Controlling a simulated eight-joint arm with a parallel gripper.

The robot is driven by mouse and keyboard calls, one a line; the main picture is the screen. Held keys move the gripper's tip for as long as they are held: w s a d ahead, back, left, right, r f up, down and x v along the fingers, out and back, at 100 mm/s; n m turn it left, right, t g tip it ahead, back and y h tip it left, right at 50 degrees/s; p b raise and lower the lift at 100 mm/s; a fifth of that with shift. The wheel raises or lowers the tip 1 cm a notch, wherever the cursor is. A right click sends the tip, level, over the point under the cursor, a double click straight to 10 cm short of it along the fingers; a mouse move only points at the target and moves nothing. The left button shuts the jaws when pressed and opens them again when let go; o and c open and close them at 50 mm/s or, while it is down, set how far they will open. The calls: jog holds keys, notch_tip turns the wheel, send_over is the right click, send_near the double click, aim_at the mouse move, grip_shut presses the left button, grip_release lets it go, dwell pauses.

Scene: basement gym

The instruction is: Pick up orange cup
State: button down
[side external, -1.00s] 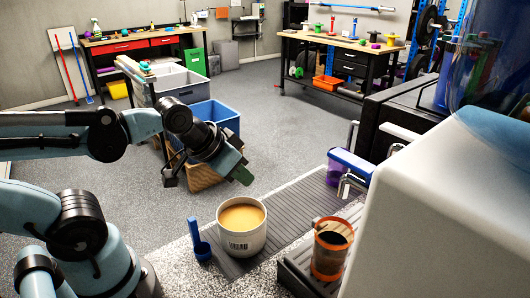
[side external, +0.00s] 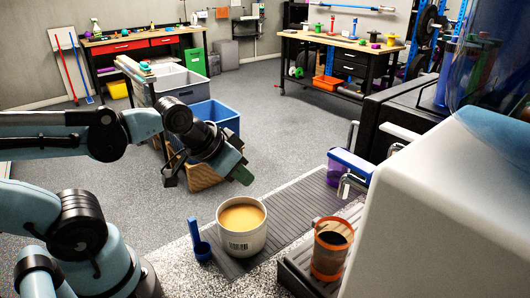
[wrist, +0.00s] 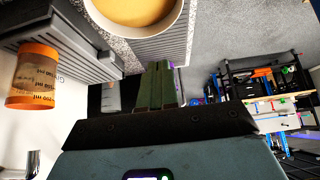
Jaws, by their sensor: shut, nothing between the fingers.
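The orange cup (side external: 329,249) is a clear cup with orange bands and dark contents. It stands upright on the dark ridged tray at the lower right in the side view. In the wrist view the orange cup (wrist: 34,76) is at the left, with dark print on its side. My gripper (side external: 242,175) is in the air, left of and above the cup, clearly apart from it. In the wrist view its green fingertips (wrist: 156,87) are together with nothing between them.
A white tub of tan contents (side external: 241,228) stands on the grey ribbed mat (side external: 305,196), between my gripper and the cup. A blue scoop (side external: 200,241) is left of the tub. A large white machine (side external: 445,215) fills the right side, close to the cup.

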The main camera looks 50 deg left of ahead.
jog(key=c, duration=1.8)
grip_release()
jog(key=o, duration=1.6)
jog(key=shift+o, duration=0.2)
jog(key=n+g+h, duration=0.2)
jog(key=n+h, duration=1)
jog(key=n, duration=1)
send_near(334, 232)
notch_tip(334, 232, up, 3)
jog(key=s, duration=0.2)
jog(key=x, duration=1)
jog(key=shift+s+d+r, duration=0.1)
jog(key=shift+s+d, duration=0.1)
jog(key=shift+s, duration=0.1)
jog(key=shift+w+d+f+n, duration=0.2)
jog(key=shift+d+f+n, duration=0.1)
jog(key=shift+d, duration=0.15)
